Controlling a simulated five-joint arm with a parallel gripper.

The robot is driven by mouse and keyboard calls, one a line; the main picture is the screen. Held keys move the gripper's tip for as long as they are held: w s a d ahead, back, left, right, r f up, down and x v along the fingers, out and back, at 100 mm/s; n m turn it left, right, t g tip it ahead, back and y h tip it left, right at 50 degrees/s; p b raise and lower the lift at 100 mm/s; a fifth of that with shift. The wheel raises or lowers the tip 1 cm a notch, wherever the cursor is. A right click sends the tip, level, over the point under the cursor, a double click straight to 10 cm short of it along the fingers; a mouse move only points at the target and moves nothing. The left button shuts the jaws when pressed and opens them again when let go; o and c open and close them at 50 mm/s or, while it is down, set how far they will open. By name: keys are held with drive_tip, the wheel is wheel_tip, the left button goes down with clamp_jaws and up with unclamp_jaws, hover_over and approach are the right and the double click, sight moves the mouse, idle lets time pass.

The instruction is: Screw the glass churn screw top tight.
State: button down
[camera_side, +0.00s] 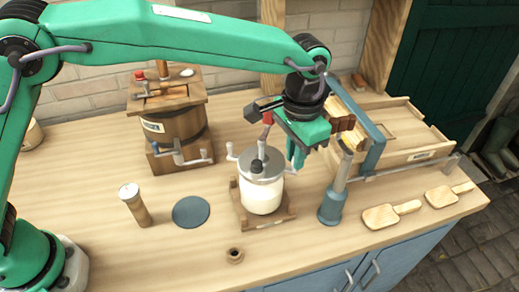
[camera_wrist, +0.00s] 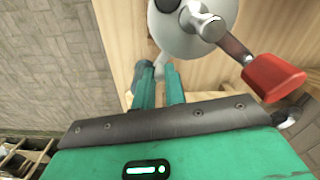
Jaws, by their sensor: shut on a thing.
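The glass churn (camera_side: 262,197), a white-filled jar, stands upright in a wooden cradle (camera_side: 278,218). Its grey screw top (camera_side: 258,168) sits on the jar, with a crank and small lugs around it. My gripper (camera_side: 296,163) is at the right side of the top, fingers pointing down. In the wrist view my gripper (camera_wrist: 159,82) is closed on a grey lug of the screw top (camera_wrist: 180,42). The crank's red handle (camera_wrist: 274,78) is to the right of the fingers there; it also shows in the side view (camera_side: 267,118). The top's thread is hidden.
A blue-grey upright tool (camera_side: 332,206) stands close on the right, near a wooden tray (camera_side: 400,150). Two wooden paddles (camera_side: 390,214) lie at the right. A wooden churn (camera_side: 175,130) is behind left. A cylinder (camera_side: 135,204), dark disc (camera_side: 191,211) and small ring (camera_side: 235,255) are nearby.

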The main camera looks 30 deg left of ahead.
drive_tip(key=s+a+m, duration=0.2)
drive_tip(key=s+m, duration=0.5)
drive_tip(key=m, duration=0.6)
drive_tip(key=shift+a, duration=0.3)
idle(0.9)
drive_tip(key=shift+s+a+r+m, duration=0.1)
drive_tip(key=shift+m, duration=0.2)
drive_tip(key=c, duration=1.5)
unclamp_jaws()
drive_tip(key=shift+o, duration=0.2)
wheel_tip(320, 180, up, 8)
